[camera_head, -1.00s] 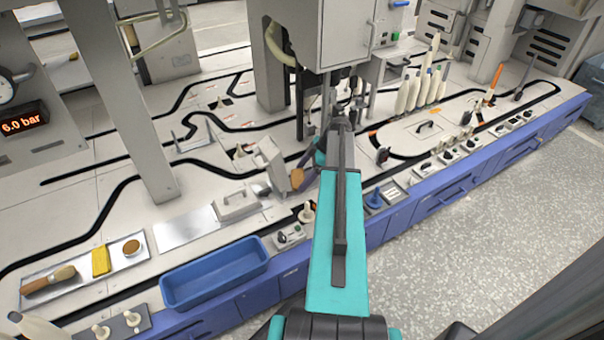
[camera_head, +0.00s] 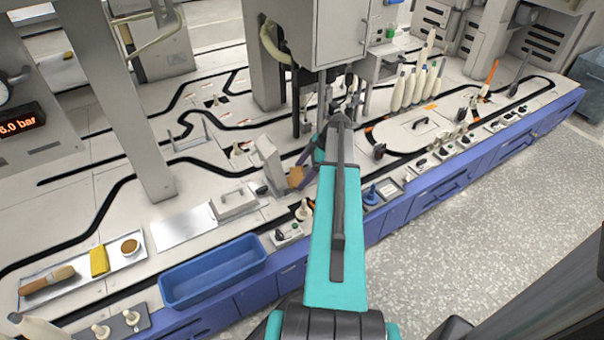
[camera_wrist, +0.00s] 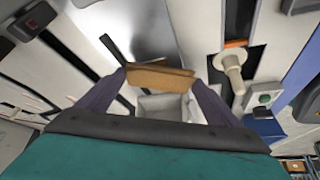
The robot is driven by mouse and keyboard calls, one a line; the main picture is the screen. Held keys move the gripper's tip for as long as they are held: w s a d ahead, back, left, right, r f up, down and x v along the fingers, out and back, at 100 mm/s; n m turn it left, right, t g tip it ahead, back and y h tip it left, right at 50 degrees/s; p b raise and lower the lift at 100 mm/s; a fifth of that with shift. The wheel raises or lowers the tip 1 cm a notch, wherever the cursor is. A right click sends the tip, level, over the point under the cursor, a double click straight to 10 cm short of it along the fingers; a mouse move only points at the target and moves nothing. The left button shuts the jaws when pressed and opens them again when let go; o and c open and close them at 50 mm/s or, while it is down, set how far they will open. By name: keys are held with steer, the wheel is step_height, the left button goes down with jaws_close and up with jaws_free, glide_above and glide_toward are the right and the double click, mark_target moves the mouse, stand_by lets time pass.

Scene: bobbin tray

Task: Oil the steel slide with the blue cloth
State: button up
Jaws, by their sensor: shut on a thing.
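My gripper (camera_wrist: 160,84) is shut on a tan, wood-coloured piece (camera_wrist: 150,77). In the head view this piece (camera_head: 296,177) sits against the right side of an upright pale grey flap or block (camera_head: 268,163); I cannot tell whether they are joined. In the wrist view a pale grey box-like part (camera_wrist: 162,106) shows just below the tan piece. A shiny steel plate, likely the slide (camera_head: 183,229), lies flat to the left of the gripper; it also shows in the wrist view (camera_wrist: 165,30). I cannot make out a blue cloth in either view.
A grey handled cover (camera_head: 234,204) stands at the plate's right end. A blue bin (camera_head: 213,274) is in front. A metal tray (camera_head: 131,261) holds a brush (camera_head: 47,281), a yellow cloth (camera_head: 99,261) and a round tin (camera_head: 130,246). A machine cabinet (camera_head: 345,35) overhangs behind.

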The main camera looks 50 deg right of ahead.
steer(key=shift+r+p, duration=1.1)
steer(key=shift+r, duration=1.2)
steer(key=shift+r+p, duration=0.95)
steer(key=shift+r, duration=0.6)
